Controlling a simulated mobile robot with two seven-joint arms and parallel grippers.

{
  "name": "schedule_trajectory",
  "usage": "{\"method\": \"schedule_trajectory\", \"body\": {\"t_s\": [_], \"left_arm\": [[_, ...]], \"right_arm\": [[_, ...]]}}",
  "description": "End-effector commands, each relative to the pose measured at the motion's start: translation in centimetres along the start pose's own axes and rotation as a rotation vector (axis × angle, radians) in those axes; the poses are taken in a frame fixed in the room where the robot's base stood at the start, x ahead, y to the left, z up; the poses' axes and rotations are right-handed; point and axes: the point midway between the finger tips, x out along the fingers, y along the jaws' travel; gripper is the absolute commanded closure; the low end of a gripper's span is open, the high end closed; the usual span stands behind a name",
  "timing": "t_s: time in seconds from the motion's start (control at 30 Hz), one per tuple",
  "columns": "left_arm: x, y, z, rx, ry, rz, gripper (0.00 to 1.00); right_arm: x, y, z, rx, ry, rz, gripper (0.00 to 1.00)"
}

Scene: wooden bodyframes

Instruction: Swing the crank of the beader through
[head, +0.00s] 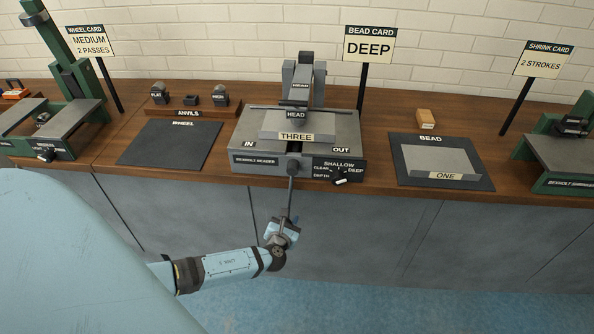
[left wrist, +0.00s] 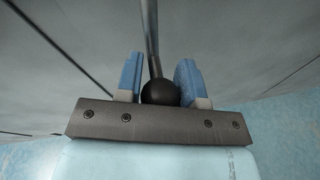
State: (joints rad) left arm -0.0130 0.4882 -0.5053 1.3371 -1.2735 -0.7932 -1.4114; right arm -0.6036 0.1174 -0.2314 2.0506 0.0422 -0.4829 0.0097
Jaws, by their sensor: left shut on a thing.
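The beader (head: 270,162) stands in the middle of the bench, with a metal panel labelled THREE (head: 297,127) on its bed under the head (head: 296,114). Its crank (head: 291,184) hangs down from the front, over the bench's edge. My left gripper (head: 283,232) is at the crank's lower end. In the left wrist view the two blue fingers (left wrist: 160,80) stand on either side of the crank's dark ball knob (left wrist: 160,92), shut on it. The depth dial (head: 339,176) sits at the beader's front right, by the words SHALLOW and DEEP. My right gripper is not in view.
A BEAD CARD sign (head: 368,46) reads DEEP. Right of the beader, a panel labelled ONE (head: 441,162) lies on the BEAD mat (head: 408,180). An empty WHEEL mat (head: 165,145) lies to the left. Grey cabinet fronts (head: 400,235) stand below the bench, behind my gripper.

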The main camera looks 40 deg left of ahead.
Motion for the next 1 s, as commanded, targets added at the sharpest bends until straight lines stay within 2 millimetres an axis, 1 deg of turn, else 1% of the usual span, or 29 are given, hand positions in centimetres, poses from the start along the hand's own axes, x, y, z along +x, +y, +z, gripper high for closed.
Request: {"method": "schedule_trajectory", "body": {"t_s": [0.03,0.3,0.4,0.57,0.83,1.0], "left_arm": [[0.0,0.7,0.6,0.026,0.002,0.005,1.00],[-0.4,3.3,0.2,0.158,0.026,0.024,1.00],[-0.6,4.2,0.2,0.206,0.036,0.032,1.00],[-0.9,5.7,0.2,0.283,0.052,0.045,1.00],[-1.4,8.2,0.6,0.413,0.077,0.065,1.00],[-1.8,9.8,0.9,0.496,0.093,0.077,1.00]], "right_arm": [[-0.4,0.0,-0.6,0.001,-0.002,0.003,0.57],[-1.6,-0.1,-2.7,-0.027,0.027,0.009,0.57],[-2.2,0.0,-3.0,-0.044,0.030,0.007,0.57],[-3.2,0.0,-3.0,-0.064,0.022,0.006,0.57],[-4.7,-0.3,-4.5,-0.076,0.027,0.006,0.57],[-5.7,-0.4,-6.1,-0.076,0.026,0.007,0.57]]}}
